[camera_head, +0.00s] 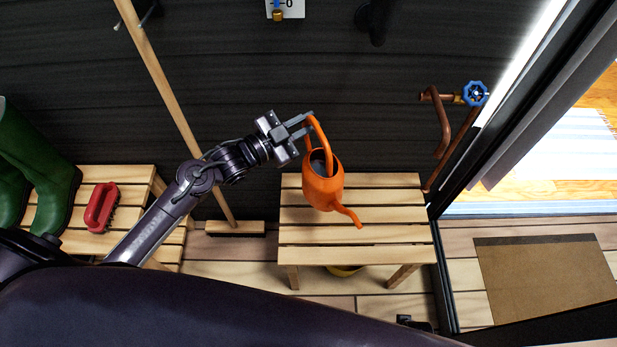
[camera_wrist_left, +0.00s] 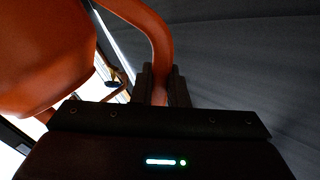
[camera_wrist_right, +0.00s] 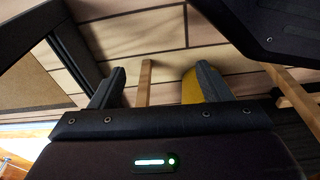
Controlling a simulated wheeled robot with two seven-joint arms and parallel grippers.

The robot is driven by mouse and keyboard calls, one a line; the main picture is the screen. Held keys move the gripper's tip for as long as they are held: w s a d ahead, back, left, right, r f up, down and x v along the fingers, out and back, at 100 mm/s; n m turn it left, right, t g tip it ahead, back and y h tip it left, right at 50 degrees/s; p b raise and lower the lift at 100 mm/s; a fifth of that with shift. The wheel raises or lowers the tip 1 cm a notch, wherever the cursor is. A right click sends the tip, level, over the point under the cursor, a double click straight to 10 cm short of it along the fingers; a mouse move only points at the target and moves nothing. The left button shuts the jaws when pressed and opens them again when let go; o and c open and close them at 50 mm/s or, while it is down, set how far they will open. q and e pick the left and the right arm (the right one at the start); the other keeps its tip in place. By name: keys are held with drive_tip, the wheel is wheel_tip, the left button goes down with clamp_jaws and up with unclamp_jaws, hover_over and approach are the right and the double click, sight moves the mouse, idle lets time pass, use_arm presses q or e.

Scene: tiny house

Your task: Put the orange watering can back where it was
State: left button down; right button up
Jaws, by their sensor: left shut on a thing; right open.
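The orange watering can (camera_head: 322,188) appears over the left part of a slatted wooden bench (camera_head: 390,236), its spout pointing down to the right. My left gripper (camera_head: 308,123) is shut on the can's handle near its top. In the left wrist view the can's handle (camera_wrist_left: 158,50) runs down between the fingers, and its body fills the upper left. I cannot tell whether the can's base touches the slats. My right gripper (camera_wrist_right: 155,88) is open and empty in the right wrist view, above the tiled floor; it does not show in the head view.
A second slatted bench (camera_head: 135,180) at left holds green boots (camera_head: 55,180) and a red brush (camera_head: 101,207). A broom (camera_head: 175,85) leans between the benches. A copper pipe with a blue valve (camera_head: 475,93) is at right. A yellow thing (camera_head: 343,271) is under the bench. The bench's right half is clear.

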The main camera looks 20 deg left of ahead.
sight(323, 175)
use_arm(q)
wheel_tip(323, 175, down, 4)
drive_tip(key=b, duration=0.3)
drive_tip(key=shift+r, duration=0.25)
wheel_tip(323, 175, down, 5)
drive_tip(key=b, duration=0.4)
drive_tip(key=shift+b, duration=0.35)
use_arm(e)
drive_tip(key=w+a+r+n, duration=0.1)
drive_tip(key=w+a+r, duration=0.1)
drive_tip(key=r, duration=0.8)
drive_tip(key=w+a+r, duration=0.2)
drive_tip(key=a+r, duration=0.1)
drive_tip(key=r, duration=0.7)
drive_tip(key=w+a+f+n+t+y+b, duration=0.1)
drive_tip(key=w+a+f+t+y+b, duration=0.15)
drive_tip(key=a+b, duration=0.35)
use_arm(q)
wheel_tip(323, 175, down, 8)
drive_tip(key=b, duration=0.2)
use_arm(e)
drive_tip(key=w+a+r+t+y, duration=0.3)
drive_tip(key=w+r+t, duration=0.5)
drive_tip(key=r, duration=0.5)
drive_tip(key=shift+w+a+t+y, duration=0.15)
drive_tip(key=shift+w+t+y, duration=0.2)
drive_tip(key=shift+w, duration=0.7)
